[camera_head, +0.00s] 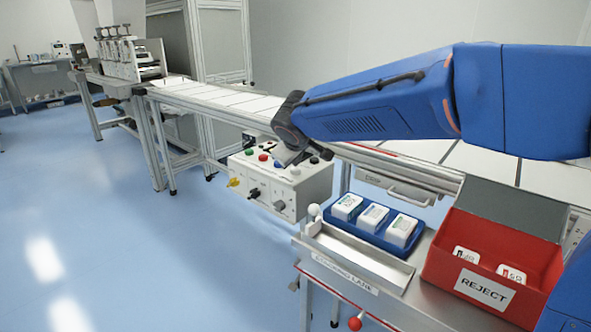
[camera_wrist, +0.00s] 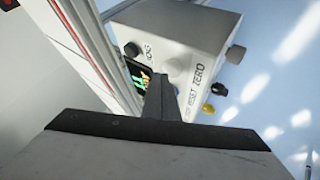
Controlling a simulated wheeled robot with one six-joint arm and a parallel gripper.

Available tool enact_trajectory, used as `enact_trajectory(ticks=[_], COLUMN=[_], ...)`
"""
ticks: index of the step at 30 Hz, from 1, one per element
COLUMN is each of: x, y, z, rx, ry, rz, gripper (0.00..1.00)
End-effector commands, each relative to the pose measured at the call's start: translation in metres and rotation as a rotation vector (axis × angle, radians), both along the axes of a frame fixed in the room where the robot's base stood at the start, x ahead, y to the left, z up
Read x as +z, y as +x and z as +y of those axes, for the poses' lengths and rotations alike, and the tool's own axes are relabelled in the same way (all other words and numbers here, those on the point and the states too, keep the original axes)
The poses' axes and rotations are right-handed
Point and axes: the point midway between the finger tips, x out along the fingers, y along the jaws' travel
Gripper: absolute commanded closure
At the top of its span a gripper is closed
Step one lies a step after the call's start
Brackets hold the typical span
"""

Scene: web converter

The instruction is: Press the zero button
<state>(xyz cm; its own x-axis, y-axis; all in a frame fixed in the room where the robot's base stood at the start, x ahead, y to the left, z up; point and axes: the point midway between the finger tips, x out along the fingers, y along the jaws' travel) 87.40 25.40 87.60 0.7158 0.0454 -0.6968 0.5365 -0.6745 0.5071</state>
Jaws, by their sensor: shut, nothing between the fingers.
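The grey control box (camera_head: 285,190) hangs below the conveyor, with a row of coloured buttons on its sloped top. In the wrist view the box (camera_wrist: 190,35) shows a ZERO label beside this pale button (camera_wrist: 175,65). A blue button beside the RESET label is partly hidden behind my finger. My gripper (camera_head: 288,156) is shut and empty, pointing down over the box top. In the wrist view the fingertips (camera_wrist: 160,80) are close to the white and blue buttons; I cannot tell whether they touch.
A lit display (camera_wrist: 143,77) and dark JOG button (camera_wrist: 131,48) sit on the box top. Yellow and black knobs are on its front. The conveyor (camera_head: 230,98) runs behind. A blue tray (camera_head: 372,236) and red REJECT bin (camera_head: 440,265) stand right.

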Motion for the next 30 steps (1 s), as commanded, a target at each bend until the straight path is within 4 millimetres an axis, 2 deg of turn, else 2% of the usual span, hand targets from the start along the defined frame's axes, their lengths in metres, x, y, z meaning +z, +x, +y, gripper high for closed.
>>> enact_trajectory(ticks=[30], x=[-0.01], y=[0.0002], z=[0.0], rx=[0.0], ry=[0.0], rz=[0.0], gripper=[1.0])
